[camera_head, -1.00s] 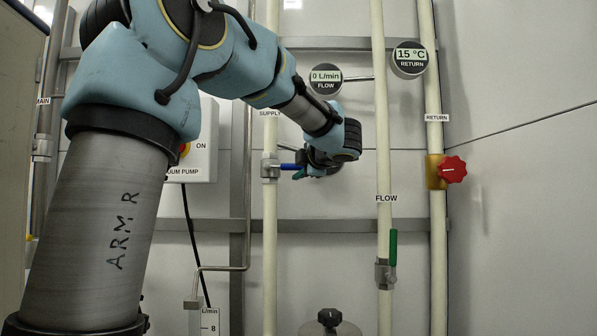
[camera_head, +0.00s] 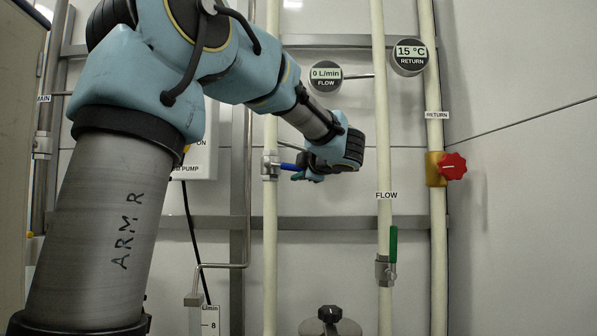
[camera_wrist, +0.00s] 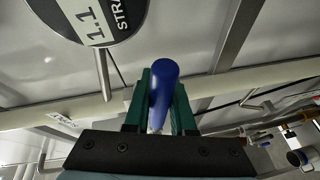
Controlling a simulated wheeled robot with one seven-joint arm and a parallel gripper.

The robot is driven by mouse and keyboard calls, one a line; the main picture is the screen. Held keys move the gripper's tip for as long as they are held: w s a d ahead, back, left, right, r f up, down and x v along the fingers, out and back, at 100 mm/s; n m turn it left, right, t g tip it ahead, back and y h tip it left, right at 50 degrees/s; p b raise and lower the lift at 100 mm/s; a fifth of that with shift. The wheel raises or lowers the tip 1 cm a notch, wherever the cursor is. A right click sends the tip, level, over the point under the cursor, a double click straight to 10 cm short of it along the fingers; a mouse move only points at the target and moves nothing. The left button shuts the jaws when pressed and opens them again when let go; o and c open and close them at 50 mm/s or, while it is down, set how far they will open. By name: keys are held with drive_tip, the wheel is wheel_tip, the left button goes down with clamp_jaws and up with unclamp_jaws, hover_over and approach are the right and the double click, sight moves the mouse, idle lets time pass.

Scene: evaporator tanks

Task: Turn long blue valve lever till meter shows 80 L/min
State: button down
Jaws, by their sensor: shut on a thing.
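The blue valve lever (camera_head: 288,166) sticks out to the right from a metal valve (camera_head: 270,165) on the supply pipe. It lies nearly level, with a slight downward slope. My gripper (camera_head: 305,176) is at its outer end. In the wrist view the blue lever (camera_wrist: 163,85) stands between the green fingers of my gripper (camera_wrist: 160,100), which are shut on it. The round flow meter (camera_head: 325,75) reads 0 L/min.
A green lever (camera_head: 393,247) sits on the flow pipe (camera_head: 379,120), lower right of my gripper. A red knob (camera_head: 453,167) is on the return pipe (camera_head: 437,220). The return gauge (camera_head: 410,56) reads 15 °C. A dark knob (camera_head: 330,314) is at the bottom.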

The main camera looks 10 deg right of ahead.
drive_tip(key=shift+w+a+f+m+t+y+b, duration=0.1)
drive_tip(key=shift+a+f+m+t+b, duration=0.25)
drive_tip(key=shift+f+m+b, duration=0.4)
drive_tip(key=shift+a+f+m+t+y+b, duration=0.1)
drive_tip(key=shift+a+f+m+t+b, duration=0.35)
drive_tip(key=shift+m, duration=0.6)
drive_tip(key=shift+w+a+f+m+t+y+b, duration=0.15)
drive_tip(key=shift+f+m+t+b, duration=0.3)
drive_tip(key=shift+f+m, duration=0.4)
drive_tip(key=shift+s+r, duration=0.1)
drive_tip(key=shift+r, duration=0.05)
drive_tip(key=c, duration=0.8)
unclamp_jaws()
drive_tip(key=shift+o, duration=0.2)
drive_tip(key=shift+s, duration=0.1)
drive_tip(key=b+v, duration=0.1)
drive_tip(key=v, duration=0.9)
drive_tip(key=shift+s+b, duration=0.3)
